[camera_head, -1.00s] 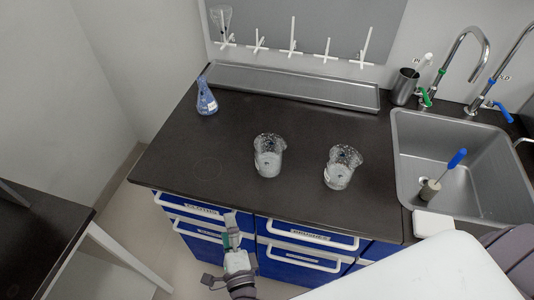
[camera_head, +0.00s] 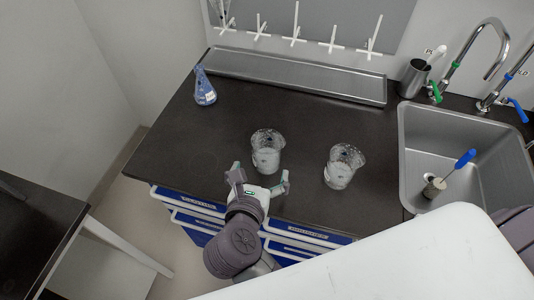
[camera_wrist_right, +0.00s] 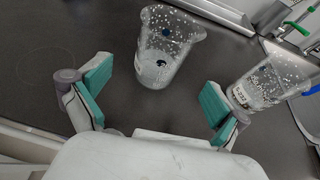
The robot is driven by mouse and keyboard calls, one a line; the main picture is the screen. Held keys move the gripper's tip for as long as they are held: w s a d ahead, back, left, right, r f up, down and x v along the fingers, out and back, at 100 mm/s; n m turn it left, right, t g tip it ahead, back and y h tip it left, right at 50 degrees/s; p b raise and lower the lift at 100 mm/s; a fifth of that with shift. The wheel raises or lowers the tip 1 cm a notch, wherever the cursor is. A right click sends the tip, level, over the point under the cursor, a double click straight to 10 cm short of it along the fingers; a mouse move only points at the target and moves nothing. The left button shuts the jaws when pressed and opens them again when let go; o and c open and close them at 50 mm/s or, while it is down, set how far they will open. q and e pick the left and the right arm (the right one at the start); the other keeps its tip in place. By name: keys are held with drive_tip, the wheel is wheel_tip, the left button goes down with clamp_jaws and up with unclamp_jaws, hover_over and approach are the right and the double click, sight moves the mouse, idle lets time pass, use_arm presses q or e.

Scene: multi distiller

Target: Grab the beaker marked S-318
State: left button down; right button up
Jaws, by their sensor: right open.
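Two glass beakers with pale contents stand on the dark counter. The left beaker (camera_head: 267,150) is just beyond my right gripper, and the right beaker (camera_head: 343,166) stands farther right. In the wrist view the left beaker (camera_wrist_right: 167,45) is ahead of the open fingers, near the middle, and the right beaker (camera_wrist_right: 270,78) is beyond the right finger. My right gripper (camera_head: 258,180) is open and empty at the counter's front edge. My left gripper is not in view.
A blue-tinted flask (camera_head: 205,92) stands at the counter's (camera_head: 170,150) left. A metal tray (camera_head: 290,80) lies along the back under a pegboard (camera_head: 320,20). A sink (camera_head: 405,150) with taps, a brush (camera_head: 455,170) and a metal cup (camera_head: 412,78) are at the right.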

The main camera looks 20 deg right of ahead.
sight(270, 147)
drive_tip(key=b+x, duration=0.1)
drive_tip(key=x, duration=0.7)
drive_tip(key=shift+s+r, duration=0.1)
drive_tip(key=shift+c, duration=0.4)
drive_tip(key=c, duration=1.3)
